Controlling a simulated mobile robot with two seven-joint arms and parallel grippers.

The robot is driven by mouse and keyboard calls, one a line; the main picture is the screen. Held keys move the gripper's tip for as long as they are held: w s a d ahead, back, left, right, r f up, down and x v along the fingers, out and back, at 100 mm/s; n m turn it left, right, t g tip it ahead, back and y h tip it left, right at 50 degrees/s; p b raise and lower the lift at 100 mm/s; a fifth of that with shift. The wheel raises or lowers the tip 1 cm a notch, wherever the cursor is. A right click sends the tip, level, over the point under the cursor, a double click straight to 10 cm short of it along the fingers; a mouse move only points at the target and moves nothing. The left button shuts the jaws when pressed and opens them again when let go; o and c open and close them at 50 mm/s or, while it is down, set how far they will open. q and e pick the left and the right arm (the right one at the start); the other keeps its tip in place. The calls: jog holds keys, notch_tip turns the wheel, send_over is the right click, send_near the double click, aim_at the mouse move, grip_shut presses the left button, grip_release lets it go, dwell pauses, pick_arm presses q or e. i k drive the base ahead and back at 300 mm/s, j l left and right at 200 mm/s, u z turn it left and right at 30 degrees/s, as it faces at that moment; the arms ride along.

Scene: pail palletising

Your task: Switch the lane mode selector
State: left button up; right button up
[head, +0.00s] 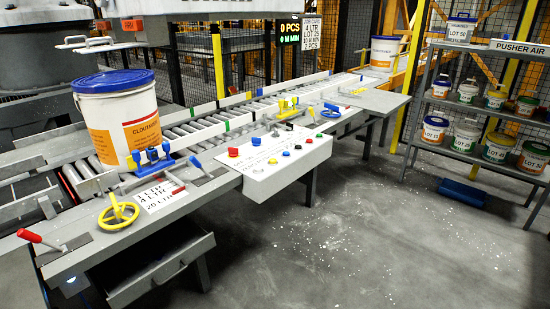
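No part marked as the lane mode selector can be read. A label plate (158,196) reading 1 LTR, 4 LTR and 20 LTR lies on the near bench, with a small red-tipped lever (177,184) at its upper right edge. A white control box (275,165) on the bench front carries red, blue and black knobs or buttons; its print is too small to read. A yellow handwheel (118,213) is left of the label plate. A red-handled lever (32,237) sticks out at the far left. Neither of my grippers is in view.
A large white pail (118,120) with a blue lid stands on the roller conveyor (212,128), behind a blue clamp (151,158). An open drawer (160,270) juts from the bench. A shelf of pails (480,105) stands right. The floor (360,235) between is clear apart from white specks.

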aim_at(256, 142)
jog(key=u, duration=0.45)
jog(key=i+l+u, duration=0.45)
jog(key=u, duration=0.3)
jog(key=i+l+u, duration=0.1)
jog(key=l, duration=0.15)
jog(key=i+l, duration=0.15)
jog(key=l, duration=0.15)
jog(key=i+l+u, duration=0.15)
jog(key=k+l, duration=0.05)
jog(key=l, duration=0.05)
